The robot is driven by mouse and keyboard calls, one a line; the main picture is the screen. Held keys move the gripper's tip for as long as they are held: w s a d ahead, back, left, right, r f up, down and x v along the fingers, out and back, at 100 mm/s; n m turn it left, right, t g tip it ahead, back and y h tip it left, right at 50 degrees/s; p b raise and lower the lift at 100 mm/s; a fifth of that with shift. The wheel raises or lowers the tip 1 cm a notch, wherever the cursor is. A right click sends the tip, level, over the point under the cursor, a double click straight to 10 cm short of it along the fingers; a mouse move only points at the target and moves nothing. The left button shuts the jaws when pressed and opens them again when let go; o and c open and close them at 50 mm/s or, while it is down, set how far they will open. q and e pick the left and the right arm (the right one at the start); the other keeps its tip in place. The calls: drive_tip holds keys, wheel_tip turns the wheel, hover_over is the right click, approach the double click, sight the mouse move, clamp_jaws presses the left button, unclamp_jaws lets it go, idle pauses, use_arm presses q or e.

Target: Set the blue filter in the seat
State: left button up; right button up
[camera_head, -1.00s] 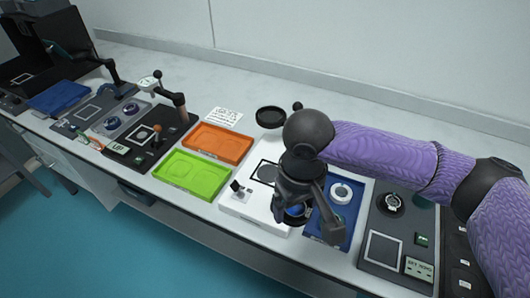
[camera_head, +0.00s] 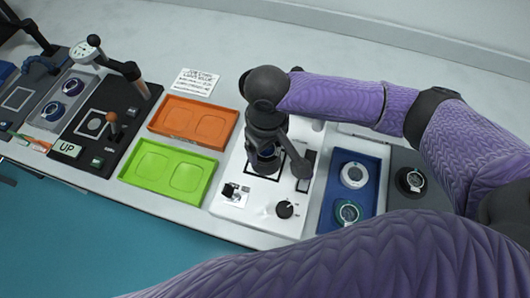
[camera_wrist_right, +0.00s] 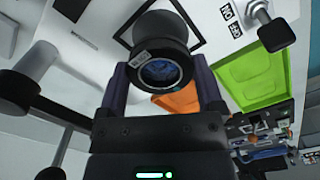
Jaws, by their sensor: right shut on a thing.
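The blue filter (camera_wrist_right: 160,72), a dark round mount with blue glass and a small white label, is between the two fingers of my right gripper (camera_wrist_right: 163,85) in the right wrist view. In the head view my right gripper (camera_head: 280,168) is over the white station (camera_head: 236,210), at its black square outline. A grey disc (camera_wrist_right: 147,27), which may be the seat, shows behind the filter in the wrist view, partly covered by it. I cannot tell whether filter and disc touch. My left gripper is out of view.
A blue tray (camera_head: 330,205) right of the station holds a white ring (camera_head: 354,175) and a teal-rimmed ring (camera_head: 347,213). Green (camera_head: 135,170) and orange (camera_head: 215,139) trays lie left. A black knob (camera_head: 285,209) and small switch (camera_head: 231,190) stand on the station's front.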

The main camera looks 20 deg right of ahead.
sight(268, 158)
wheel_tip(268, 158, down, 4)
drive_tip(key=shift+b, duration=0.75)
drive_tip(key=shift+r, duration=0.1)
drive_tip(key=shift+f, duration=0.25)
drive_tip(key=o, duration=1)
drive_tip(key=shift+s+f, duration=0.1)
drive_tip(key=shift+s, duration=0.05)
wheel_tip(268, 158, up, 12)
drive_tip(key=p, duration=0.5)
drive_tip(key=shift+r+p, duration=0.35)
